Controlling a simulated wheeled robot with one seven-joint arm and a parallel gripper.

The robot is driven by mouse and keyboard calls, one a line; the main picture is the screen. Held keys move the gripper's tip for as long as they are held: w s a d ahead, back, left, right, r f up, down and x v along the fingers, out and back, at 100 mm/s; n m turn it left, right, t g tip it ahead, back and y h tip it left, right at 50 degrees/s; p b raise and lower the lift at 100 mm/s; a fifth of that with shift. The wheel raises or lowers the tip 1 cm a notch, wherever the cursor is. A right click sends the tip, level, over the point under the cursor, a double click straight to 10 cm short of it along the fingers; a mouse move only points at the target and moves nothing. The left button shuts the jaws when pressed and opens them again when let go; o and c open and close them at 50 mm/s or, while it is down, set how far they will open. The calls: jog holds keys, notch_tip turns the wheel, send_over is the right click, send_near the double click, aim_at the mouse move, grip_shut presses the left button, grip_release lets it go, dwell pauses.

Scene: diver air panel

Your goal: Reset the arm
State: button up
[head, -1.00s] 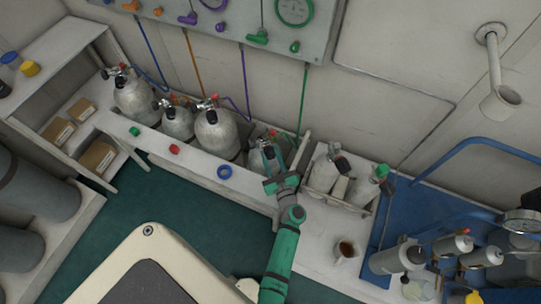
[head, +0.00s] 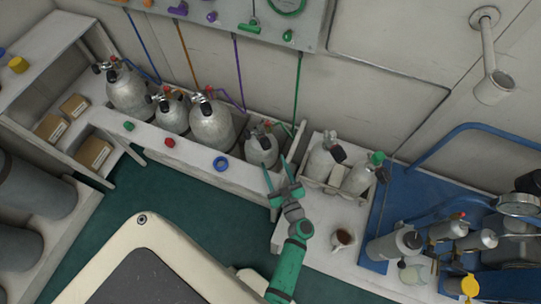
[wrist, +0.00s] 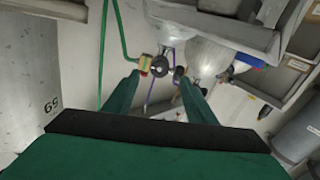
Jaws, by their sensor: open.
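My gripper (head: 275,175) is green, open and empty in the head view. Its fingers point up toward the bench, just in front of and beside a small grey cylinder (head: 261,148) in the rack. In the wrist view my gripper (wrist: 152,95) shows two spread green fingers with nothing between them. Beyond the fingertips the wrist view shows a cylinder valve (wrist: 160,68) with a brass and red fitting and a green hose (wrist: 117,35).
Several grey cylinders stand left along the bench. A crate (head: 325,187) with two bottles, a brown-filled cup (head: 342,238) and a blue tray (head: 374,265) lie right. The green floor (head: 190,215) is clear in front.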

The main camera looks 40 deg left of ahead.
jog(key=shift+v, duration=0.9)
jog(key=s+d+r+m+t+h, duration=0.2)
jog(key=s+d+r+m+h, duration=0.4)
jog(key=s+d+r, duration=0.3)
jog(key=s+d+r+m+t+h, duration=0.3)
jog(key=s+d+r+m+h, duration=0.3)
jog(key=s+d, duration=0.8)
notch_tip(320, 180, up, 4)
jog(key=h, duration=0.3)
jog(key=shift+m, duration=0.4)
